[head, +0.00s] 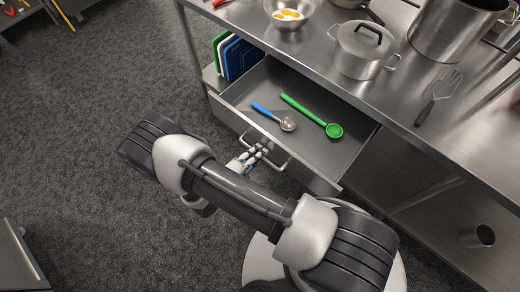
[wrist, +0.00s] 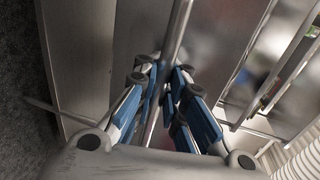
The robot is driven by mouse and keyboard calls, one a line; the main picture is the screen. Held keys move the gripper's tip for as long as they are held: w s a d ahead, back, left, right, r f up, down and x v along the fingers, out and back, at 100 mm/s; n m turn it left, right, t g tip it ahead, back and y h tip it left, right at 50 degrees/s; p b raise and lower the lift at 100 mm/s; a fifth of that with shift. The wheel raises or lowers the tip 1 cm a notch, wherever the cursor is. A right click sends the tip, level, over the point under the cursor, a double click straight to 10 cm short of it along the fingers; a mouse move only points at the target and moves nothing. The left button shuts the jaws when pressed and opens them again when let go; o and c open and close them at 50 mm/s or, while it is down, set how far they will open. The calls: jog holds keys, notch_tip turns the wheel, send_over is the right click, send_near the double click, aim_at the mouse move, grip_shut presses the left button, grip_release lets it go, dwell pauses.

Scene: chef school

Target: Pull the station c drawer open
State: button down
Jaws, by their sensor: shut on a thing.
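The drawer (head: 232,118) stands pulled out from under the steel table in the head view. A blue-handled scoop (head: 272,116) and a green ladle (head: 312,116) lie inside it. The drawer's bar handle (head: 277,163) runs along its front. My gripper (head: 258,151) is at the handle, its fingers around the bar. In the wrist view my gripper (wrist: 163,85) is shut on the handle bar (wrist: 178,28), which runs between the blue-backed fingers. My arm crosses in front of the drawer's near side and hides part of the floor there.
The steel table (head: 300,52) holds a lidded pot (head: 364,48), a bowl with eggs (head: 288,20), a large stockpot (head: 450,28) and a slotted turner (head: 440,95). Cutting boards (head: 236,56) stand on a shelf left of the drawer. The carpeted floor (head: 80,130) at left is clear.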

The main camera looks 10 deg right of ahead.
jog(key=shift+w+r, duration=0.1)
jog(key=shift+r, duration=0.05)
jog(key=c, duration=1.7)
grip_release()
jog(key=shift+o, duration=0.2)
jog(key=shift+a, duration=0.1)
jog(key=v, duration=1.2)
